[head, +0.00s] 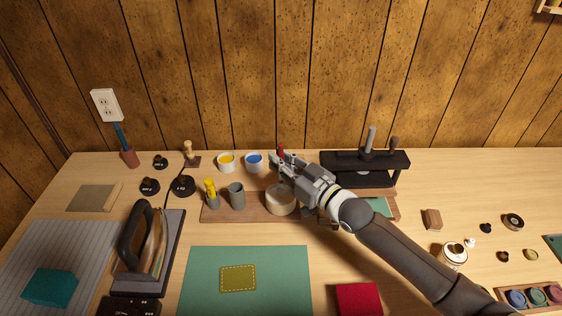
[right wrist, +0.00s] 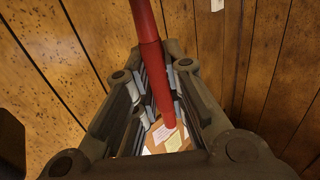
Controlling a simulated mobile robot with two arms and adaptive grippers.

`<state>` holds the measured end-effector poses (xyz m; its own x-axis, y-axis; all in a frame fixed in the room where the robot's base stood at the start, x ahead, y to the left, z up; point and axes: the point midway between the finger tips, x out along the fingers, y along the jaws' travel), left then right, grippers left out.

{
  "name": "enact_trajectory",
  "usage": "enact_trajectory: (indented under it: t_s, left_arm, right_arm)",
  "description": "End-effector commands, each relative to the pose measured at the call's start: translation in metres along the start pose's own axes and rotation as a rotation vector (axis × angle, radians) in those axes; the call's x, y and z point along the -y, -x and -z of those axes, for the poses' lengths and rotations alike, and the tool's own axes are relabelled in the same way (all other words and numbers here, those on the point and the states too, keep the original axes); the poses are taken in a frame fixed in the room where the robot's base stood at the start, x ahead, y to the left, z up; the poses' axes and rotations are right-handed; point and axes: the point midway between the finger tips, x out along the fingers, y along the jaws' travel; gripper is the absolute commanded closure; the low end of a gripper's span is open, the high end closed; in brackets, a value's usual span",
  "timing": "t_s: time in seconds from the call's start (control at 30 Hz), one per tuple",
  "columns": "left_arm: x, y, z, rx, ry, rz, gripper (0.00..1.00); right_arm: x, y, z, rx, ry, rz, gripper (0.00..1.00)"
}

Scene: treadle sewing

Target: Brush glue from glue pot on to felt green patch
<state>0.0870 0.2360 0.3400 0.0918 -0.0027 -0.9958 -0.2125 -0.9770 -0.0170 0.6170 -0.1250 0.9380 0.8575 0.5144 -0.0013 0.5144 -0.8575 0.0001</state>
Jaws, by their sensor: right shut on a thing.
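My right gripper (head: 282,163) is shut on a thin red rod (head: 281,149), which looks like a brush handle. In the right wrist view the red rod (right wrist: 155,75) passes between the fingers; its bristle end cannot be made out. A pale round pot (head: 280,204), probably the glue pot, stands on the wooden board just below my right gripper and wrist, which partly hide it. An olive-green patch (head: 238,278) with a dashed yellow outline lies flat on the green mat (head: 290,262) at the front. My left gripper is not in view.
The wooden board (head: 216,213) also holds a grey cup (head: 237,196) and a yellow-topped holder (head: 210,194). Yellow (head: 227,162) and blue (head: 254,162) paint pots stand behind. An iron (head: 143,242) stands left of the mat; a red block (head: 358,299) lies right.

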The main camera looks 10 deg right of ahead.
Motion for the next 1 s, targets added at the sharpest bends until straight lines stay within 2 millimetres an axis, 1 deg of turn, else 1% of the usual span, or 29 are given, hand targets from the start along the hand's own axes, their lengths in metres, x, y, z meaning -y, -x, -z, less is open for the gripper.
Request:
enact_trajectory:
  t_s: [0.83, 1.0]
  left_arm:
    - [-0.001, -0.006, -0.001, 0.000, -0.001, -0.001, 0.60]
    - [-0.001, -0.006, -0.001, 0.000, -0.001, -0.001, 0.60]
  right_arm:
    - [0.000, 0.000, -0.010, 0.000, 0.000, 0.000, 1.00]
    - [0.000, 0.000, -0.009, 0.000, 0.000, 0.000, 1.00]
